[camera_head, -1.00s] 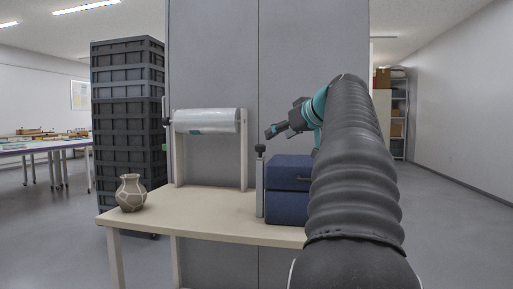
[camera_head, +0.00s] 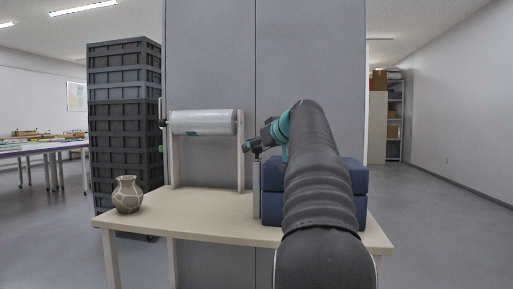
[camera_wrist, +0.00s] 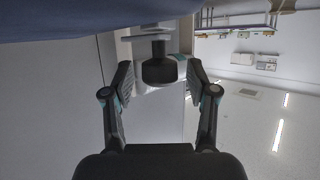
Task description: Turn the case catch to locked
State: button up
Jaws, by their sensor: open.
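The blue case (camera_head: 358,178) stands on the table's right part, partly hidden behind my arm. A grey upright (camera_head: 256,190) stands at its left side. In the head view, my gripper (camera_head: 250,146) is at the top of the upright and hides the knob. The catch's locked or unlocked position cannot be told.
A clear film roll (camera_head: 203,123) on a wooden stand is left of the case. A patterned vase (camera_head: 127,195) stands at the left end of the pale table (camera_head: 200,212). Stacked dark crates (camera_head: 125,120) stand behind. The table's middle front is clear.

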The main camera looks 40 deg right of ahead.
jog(key=c, duration=1.1)
jog(key=shift+a, duration=0.2)
grip_shut()
jog(key=shift+d, duration=0.15)
